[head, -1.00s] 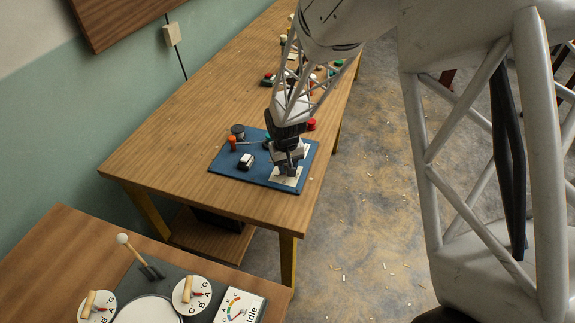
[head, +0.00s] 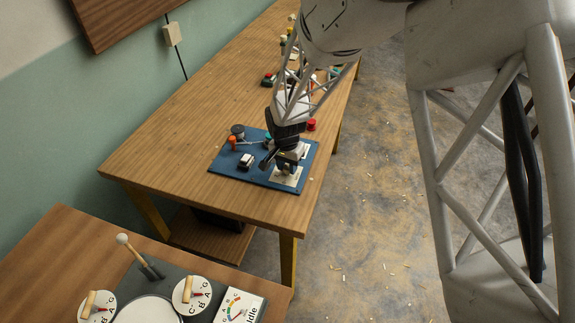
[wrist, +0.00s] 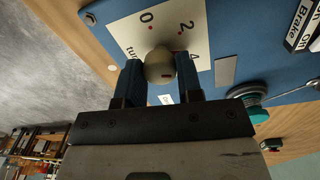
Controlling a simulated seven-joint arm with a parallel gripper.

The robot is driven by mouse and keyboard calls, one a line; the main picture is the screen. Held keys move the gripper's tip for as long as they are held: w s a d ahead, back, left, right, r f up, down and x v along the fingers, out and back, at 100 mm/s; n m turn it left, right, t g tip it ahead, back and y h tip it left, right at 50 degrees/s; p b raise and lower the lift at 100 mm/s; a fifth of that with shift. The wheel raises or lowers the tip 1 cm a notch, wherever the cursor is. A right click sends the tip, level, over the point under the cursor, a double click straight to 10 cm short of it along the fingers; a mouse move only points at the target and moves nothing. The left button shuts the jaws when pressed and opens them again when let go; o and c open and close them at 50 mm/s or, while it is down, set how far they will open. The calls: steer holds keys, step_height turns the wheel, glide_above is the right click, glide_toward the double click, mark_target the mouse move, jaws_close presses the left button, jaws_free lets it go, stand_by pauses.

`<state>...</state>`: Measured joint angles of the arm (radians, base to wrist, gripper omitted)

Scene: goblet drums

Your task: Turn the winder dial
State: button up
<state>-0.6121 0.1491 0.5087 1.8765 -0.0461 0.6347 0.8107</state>
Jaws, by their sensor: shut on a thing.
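The winder dial is a rounded beige knob (wrist: 159,65) on a cream plate (wrist: 125,33) with red dots and the numerals 0, 2 and 4. In the wrist view my gripper (wrist: 160,72) has one finger on each side of the knob and is shut on it. The dial's pointer direction is not clear. In the head view my gripper (head: 287,168) is low over the cream plate (head: 293,180) at the right front of the blue board (head: 225,168), and it hides the knob.
A black-and-white switch (head: 246,160), an orange piece (head: 233,141) and a dark round part (head: 237,130) stand left of my gripper. The wrist view shows a teal spool (wrist: 252,100) and a Brake label (wrist: 304,30). The wooden table front is bare.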

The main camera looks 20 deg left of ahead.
mark_target(287, 166)
steer(key=shift+m, duration=1.1)
steer(key=o, duration=0.9)
steer(key=shift+r, duration=0.15)
steer(key=shift+a+r, duration=0.15)
steer(key=shift+r, duration=3.6)
